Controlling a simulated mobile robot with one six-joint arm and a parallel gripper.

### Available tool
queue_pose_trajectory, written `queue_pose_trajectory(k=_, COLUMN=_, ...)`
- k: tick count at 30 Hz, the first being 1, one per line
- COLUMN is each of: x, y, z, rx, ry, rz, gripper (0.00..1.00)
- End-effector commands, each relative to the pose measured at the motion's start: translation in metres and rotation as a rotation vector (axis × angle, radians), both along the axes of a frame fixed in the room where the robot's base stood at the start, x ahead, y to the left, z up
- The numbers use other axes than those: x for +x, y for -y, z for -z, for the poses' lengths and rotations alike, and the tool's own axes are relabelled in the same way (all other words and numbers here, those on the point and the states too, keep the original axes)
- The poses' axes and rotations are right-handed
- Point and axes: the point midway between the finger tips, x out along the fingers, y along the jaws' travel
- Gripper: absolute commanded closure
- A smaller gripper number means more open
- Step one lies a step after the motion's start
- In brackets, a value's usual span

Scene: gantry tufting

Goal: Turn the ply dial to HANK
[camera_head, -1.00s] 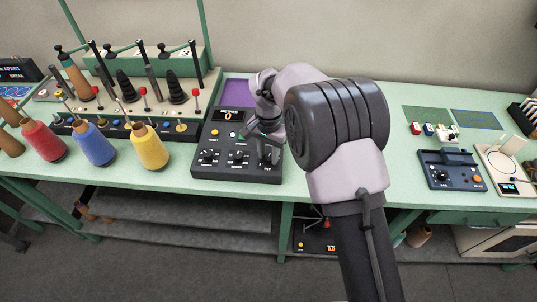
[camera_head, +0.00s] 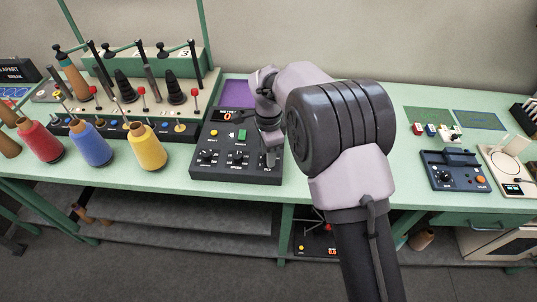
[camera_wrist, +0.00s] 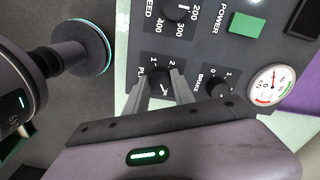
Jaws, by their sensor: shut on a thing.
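The control box (camera_head: 212,174) is dark grey and stands on the green table in the head view. Its ply dial is at the lower right, above the PLY label, mostly hidden by my gripper (camera_head: 269,153) there. In the wrist view the ply dial (camera_wrist: 158,80) is a small black knob with the numbers 1 and 2 beside it. My gripper (camera_wrist: 161,92) has its two grey fingers on either side of the knob, shut on it. The pointer and the HANK mark cannot be read clearly.
Close by are the BRAKE knob (camera_wrist: 218,88), a round gauge (camera_wrist: 273,85), the SPEED knob (camera_wrist: 176,10) and the green POWER button (camera_wrist: 247,24). Yarn cones in red, blue and yellow (camera_head: 147,149) stand to the left.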

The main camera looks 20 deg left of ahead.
Motion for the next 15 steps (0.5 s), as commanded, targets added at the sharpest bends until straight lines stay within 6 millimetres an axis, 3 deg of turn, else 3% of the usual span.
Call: queue_pose_trajectory(k=15, x=0.0003, y=-0.0002, z=-0.0007, rx=0.001, ry=0.001, rz=0.036, gripper=1.0)
